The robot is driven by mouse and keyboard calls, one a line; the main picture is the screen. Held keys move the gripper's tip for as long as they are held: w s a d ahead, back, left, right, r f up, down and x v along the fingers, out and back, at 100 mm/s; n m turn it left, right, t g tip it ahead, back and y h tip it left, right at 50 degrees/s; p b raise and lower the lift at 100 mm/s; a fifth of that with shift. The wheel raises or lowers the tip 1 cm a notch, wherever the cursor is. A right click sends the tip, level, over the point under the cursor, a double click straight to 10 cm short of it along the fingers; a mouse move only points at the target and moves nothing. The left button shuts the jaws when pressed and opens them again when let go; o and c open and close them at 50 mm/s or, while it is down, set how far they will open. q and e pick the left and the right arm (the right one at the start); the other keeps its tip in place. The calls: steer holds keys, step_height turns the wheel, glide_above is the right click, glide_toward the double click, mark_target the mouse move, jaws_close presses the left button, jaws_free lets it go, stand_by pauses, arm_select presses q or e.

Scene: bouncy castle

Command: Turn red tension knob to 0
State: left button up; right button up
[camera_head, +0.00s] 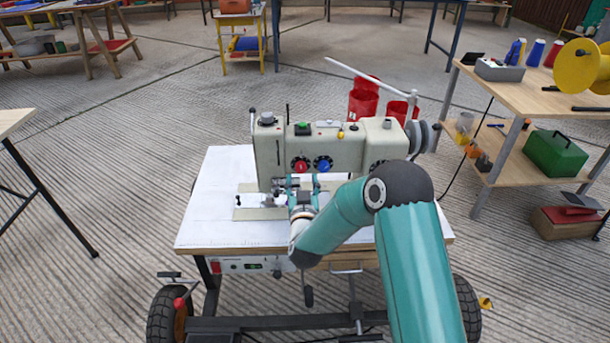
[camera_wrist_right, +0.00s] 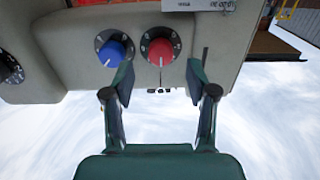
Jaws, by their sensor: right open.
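The red tension knob (camera_head: 300,166) is on the front face of the pale sewing machine (camera_head: 345,142), with the blue knob (camera_head: 323,165) to its right. My right gripper (camera_head: 302,184) is just below and in front of the knobs. In the right wrist view, which is inverted, the red knob (camera_wrist_right: 160,51) shows ahead between the tips of my open right gripper (camera_wrist_right: 160,72). The fingers look apart from it, with nothing held. A light pointer mark runs along the red knob; the dial numbers are too small to read. The blue knob (camera_wrist_right: 114,51) is near the left fingertip.
The machine stands on a white-topped wheeled table (camera_head: 215,205). Another dark dial (camera_wrist_right: 10,70) is at the left edge of the wrist view. A wooden bench (camera_head: 535,92) with a yellow spool (camera_head: 575,66) is at the right. Left of the machine the tabletop is clear.

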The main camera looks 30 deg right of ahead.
mark_target(302, 170)
steer(key=shift+x, duration=1.75)
